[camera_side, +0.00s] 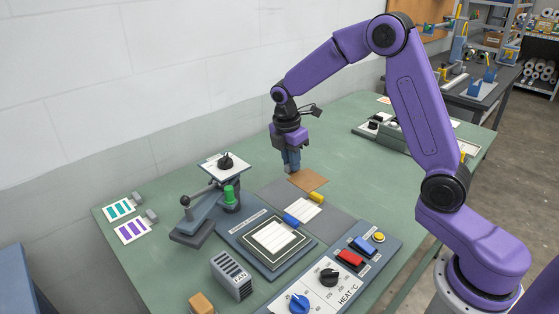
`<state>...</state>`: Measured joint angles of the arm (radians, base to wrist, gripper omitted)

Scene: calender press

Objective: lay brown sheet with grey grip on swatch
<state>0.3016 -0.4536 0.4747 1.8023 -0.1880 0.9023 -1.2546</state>
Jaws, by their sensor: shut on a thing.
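The brown sheet (309,180) lies flat at the back of a grey mat, beside my gripper. My gripper (292,170) points straight down at the sheet's left corner and is shut on its grip, which is mostly hidden between the fingers. The sheet looks level with the mat; I cannot tell whether it is lifted. A white striped swatch (272,237) lies in the dark-framed square bed of the press, in front and to the left of the sheet.
The press arm (200,207) with a green post stands left of the bed. A control panel (330,278) is in front.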

